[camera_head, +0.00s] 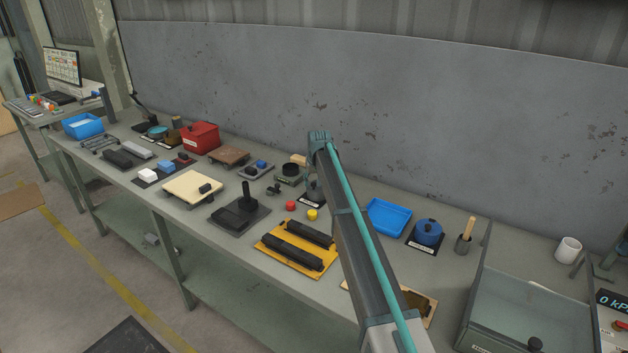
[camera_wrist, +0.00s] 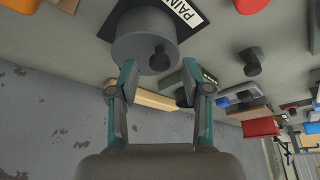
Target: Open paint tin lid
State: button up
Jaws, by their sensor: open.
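The paint tin is a grey cylinder (camera_wrist: 133,45) on a dark mat, with a white label (camera_wrist: 186,10) reading "PAIN", cut off by the frame edge. Its lid carries a dark round knob (camera_wrist: 159,58). In the wrist view my gripper (camera_wrist: 157,84) is open, its two fingers apart on either side of the picture's middle. The knob appears just beyond the fingertips, between them, and nothing is held. Whether a finger touches the tin cannot be told. In the head view the tin (camera_head: 315,191) is partly hidden by my arm.
A dark round container (camera_head: 288,172) and a light wooden block (camera_head: 299,160) are close to the tin. Red (camera_head: 290,206) and yellow (camera_head: 312,215) buttons lie in front. A blue tray (camera_head: 389,216) and blue pot (camera_head: 428,233) stand to the right. The grey wall panel (camera_head: 230,90) rises behind.

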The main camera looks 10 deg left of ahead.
jog(key=shift+w+f, duration=0.15)
jog(key=shift+f, duration=0.3)
grip_shut()
